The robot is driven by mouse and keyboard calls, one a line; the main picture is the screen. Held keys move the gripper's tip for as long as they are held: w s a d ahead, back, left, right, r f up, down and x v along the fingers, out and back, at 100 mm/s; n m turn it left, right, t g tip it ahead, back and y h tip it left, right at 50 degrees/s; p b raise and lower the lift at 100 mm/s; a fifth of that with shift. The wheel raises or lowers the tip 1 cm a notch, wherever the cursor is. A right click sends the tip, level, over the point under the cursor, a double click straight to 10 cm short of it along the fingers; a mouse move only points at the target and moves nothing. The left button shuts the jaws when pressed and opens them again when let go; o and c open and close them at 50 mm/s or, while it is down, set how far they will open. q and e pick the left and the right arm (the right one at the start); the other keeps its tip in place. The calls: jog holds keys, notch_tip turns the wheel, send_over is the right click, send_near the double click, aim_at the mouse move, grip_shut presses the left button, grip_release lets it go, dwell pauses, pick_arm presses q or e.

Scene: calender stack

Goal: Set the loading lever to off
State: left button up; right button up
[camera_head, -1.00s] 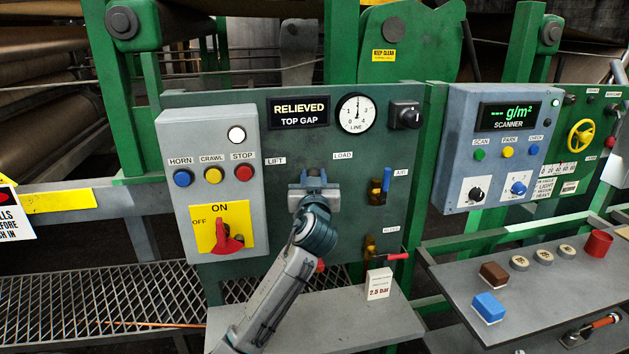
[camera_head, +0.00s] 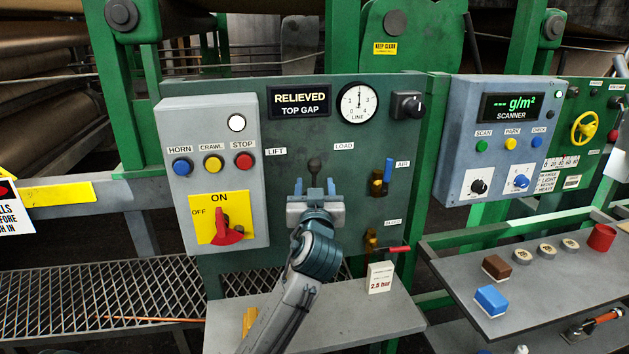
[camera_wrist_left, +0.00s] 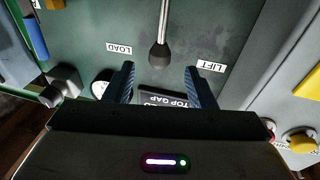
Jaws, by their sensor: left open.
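The loading lever (camera_head: 314,166) has a dark rounded knob. It stands on the green panel (camera_head: 285,180) between the LIFT and LOAD labels, left of the LOAD label (camera_head: 344,146). In the left wrist view, the lever (camera_wrist_left: 159,52) shows a pale shaft and dark knob. My left gripper (camera_head: 322,187) is open, with its blue fingers spread just below the knob in the head view. In the left wrist view, the knob appears between the two fingers (camera_wrist_left: 160,82) sideways, with visible gaps and nothing gripped. The lever's base is hidden behind my gripper in the head view. My right gripper is out of view.
Left of the lever is a grey box (camera_head: 207,130) with buttons and a red rotary switch (camera_head: 228,230). A blue-handled valve (camera_head: 385,180) and a red-handled valve (camera_head: 395,250) sit to the right. A 2.5 bar card (camera_head: 380,278) stands on the shelf below.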

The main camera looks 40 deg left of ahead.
pick_arm(q)
jog(key=v, duration=0.3)
jog(key=shift+s+d, duration=0.1)
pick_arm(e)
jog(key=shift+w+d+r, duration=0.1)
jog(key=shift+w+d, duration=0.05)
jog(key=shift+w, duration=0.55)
